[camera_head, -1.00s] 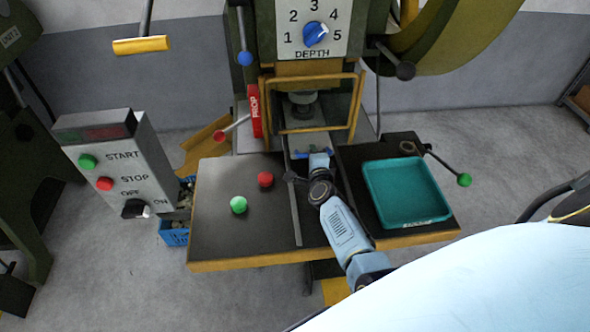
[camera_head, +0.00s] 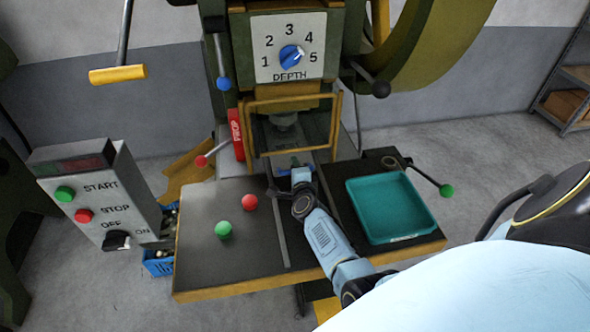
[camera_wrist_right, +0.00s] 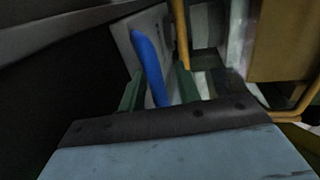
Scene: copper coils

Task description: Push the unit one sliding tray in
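The unit one sliding tray (camera_wrist_right: 122,38) shows as a grey plate with a blue handle bar (camera_wrist_right: 148,62) in the right wrist view. In the head view the blue handle (camera_head: 284,164) shows at the press mouth, mostly hidden by my right gripper (camera_head: 292,170). The tray's body is largely hidden under the press frame. In the right wrist view the two green fingers of my right gripper (camera_wrist_right: 160,88) are apart, with the blue bar between them and a gap to the right finger. Contact is hard to tell. My left gripper is not in view.
A yellow guard frame (camera_head: 338,122) stands above the tray. A teal bin (camera_head: 392,208) lies right of my arm. Green (camera_head: 223,230) and red (camera_head: 250,202) buttons stand on the table to the left. A red PROP block (camera_head: 236,134) and levers flank the press.

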